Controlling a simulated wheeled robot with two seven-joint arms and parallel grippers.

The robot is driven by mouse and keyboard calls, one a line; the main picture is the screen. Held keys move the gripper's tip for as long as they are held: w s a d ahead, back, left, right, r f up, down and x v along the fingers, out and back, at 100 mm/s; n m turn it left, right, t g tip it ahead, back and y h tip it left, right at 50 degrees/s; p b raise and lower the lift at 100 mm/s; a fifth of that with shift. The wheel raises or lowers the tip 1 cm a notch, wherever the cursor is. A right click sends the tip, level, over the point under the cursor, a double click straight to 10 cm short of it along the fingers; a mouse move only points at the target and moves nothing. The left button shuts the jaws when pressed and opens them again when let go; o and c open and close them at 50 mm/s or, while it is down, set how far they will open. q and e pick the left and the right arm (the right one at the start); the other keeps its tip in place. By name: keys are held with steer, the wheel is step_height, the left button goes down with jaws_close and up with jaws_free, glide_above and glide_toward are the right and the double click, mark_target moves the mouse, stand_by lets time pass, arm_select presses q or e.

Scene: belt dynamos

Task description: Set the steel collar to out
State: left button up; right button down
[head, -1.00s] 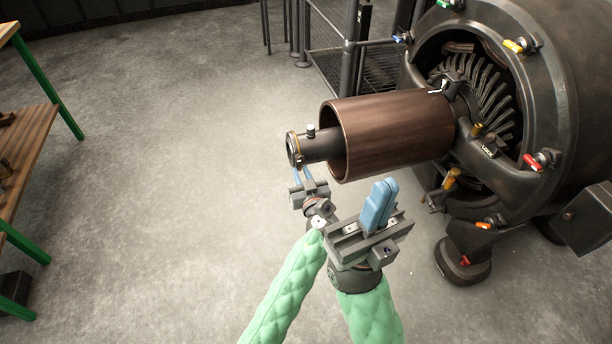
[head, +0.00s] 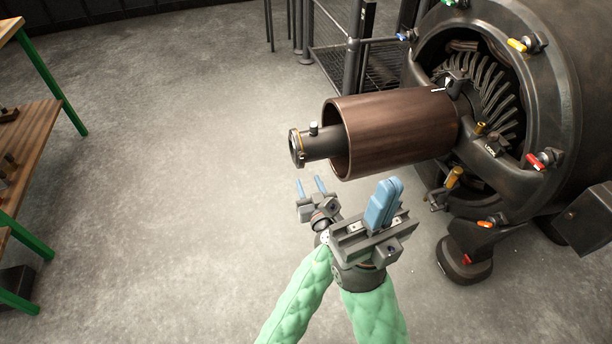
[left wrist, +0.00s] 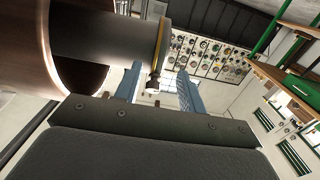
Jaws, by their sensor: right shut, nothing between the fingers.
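The steel collar (head: 296,148) is the ring at the free left end of the dark shaft (head: 322,146). A small pale-topped knob (head: 313,128) stands up near it. In the left wrist view the collar (left wrist: 160,45) shows a brass-coloured line, with a bright-ended pin (left wrist: 153,85) hanging below. My left gripper (head: 310,184) is open and empty, below the shaft end and apart from it; its blue fingers (left wrist: 160,88) frame the pin in the wrist view. My right gripper (head: 383,203) is shut and empty, right of the left one and below the copper-brown drum.
The copper-brown drum (head: 395,132) surrounds the shaft and runs into the large dark machine housing (head: 555,90) with coloured handles. A railing (head: 350,50) stands behind. A wooden bench (head: 40,135) is at far left. Floor between bench and shaft is clear.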

arm_select(q)
steer(key=shift+v, duration=1.2)
